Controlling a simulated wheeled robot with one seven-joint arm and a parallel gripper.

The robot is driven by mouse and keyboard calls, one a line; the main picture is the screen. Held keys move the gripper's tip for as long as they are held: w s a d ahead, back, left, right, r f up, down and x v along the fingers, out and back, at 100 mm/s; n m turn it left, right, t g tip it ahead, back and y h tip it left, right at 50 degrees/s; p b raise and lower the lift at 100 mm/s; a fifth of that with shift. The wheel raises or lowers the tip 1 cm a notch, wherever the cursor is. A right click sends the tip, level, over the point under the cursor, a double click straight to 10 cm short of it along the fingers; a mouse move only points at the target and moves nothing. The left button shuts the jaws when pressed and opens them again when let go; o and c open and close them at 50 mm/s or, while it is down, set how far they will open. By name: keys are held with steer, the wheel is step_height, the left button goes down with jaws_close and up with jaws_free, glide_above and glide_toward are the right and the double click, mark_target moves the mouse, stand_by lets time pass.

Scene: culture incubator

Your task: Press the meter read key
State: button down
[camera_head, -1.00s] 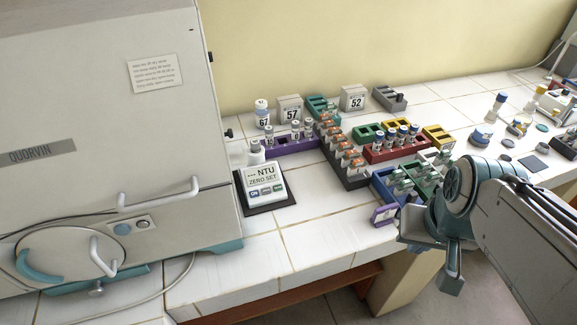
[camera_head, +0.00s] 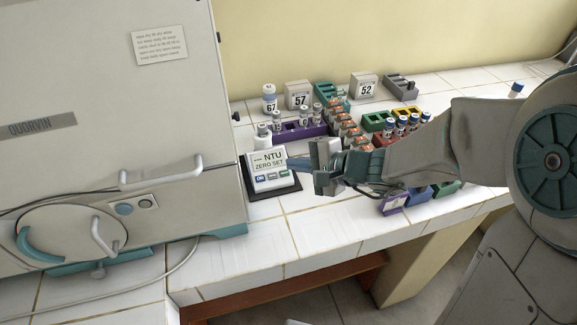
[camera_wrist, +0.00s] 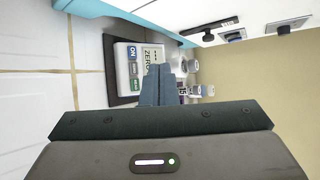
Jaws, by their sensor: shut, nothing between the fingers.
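The meter (camera_head: 268,168) is a small white box on a black mat at the left of the bench, with a display reading "NTU ZERO SET". Below the display is a row of keys: a blue ON key (camera_head: 260,178), a grey key and a green key (camera_head: 284,173). In the wrist view the meter (camera_wrist: 121,52) lies sideways, its keys along the left and its display partly behind my fingers. My gripper (camera_head: 308,155) is shut and empty, just right of the meter. Its fingertips also show in the wrist view (camera_wrist: 158,70). I cannot tell whether they touch the meter.
A large incubator (camera_head: 105,130) stands on the left. Behind the meter are vials, a purple rack (camera_head: 305,133) and number blocks 57 (camera_head: 298,96) and 52 (camera_head: 364,86). Coloured racks (camera_head: 374,122) stand behind my arm. Bare white tiles (camera_head: 315,230) lie in front of the meter.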

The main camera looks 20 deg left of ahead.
steer(key=shift+w+a+f+m+t, duration=0.2)
steer(key=shift+w+f+m+t, duration=0.1)
steer(key=shift+w+m, duration=0.2)
steer(key=shift+w+a+f+m+t, duration=0.2)
steer(key=shift+w+f+m+t, duration=0.2)
steer(key=shift+w, duration=0.2)
steer(key=shift+w+a+f+m+t, duration=0.2)
steer(key=shift+w+f+m, duration=0.05)
steer(key=shift+w+m, duration=0.3)
steer(key=b, duration=0.4)
glide_above(285, 173)
steer(key=s+d, duration=0.3)
steer(key=f, duration=0.6)
steer(key=shift+w+a+f, duration=0.15)
steer(key=shift+a, duration=0.1)
steer(key=shift+w+a+f+b, duration=0.25)
steer(key=shift+w+f+b, duration=0.2)
steer(key=shift+f+b, duration=0.4)
steer(key=shift+r, duration=0.1)
steer(key=shift+w+a+f+b, duration=0.15)
steer(key=shift+f+b, duration=0.2)
steer(key=shift+b, duration=0.4)
steer(key=shift+w+a+f+b, duration=0.1)
steer(key=shift+f+b, duration=0.25)
steer(key=shift+b, duration=0.35)
steer(key=shift+d+r, duration=0.1)
steer(key=shift+s+d+r, duration=0.15)
steer(key=shift+s+r, duration=0.1)
steer(key=shift+r, duration=0.35)
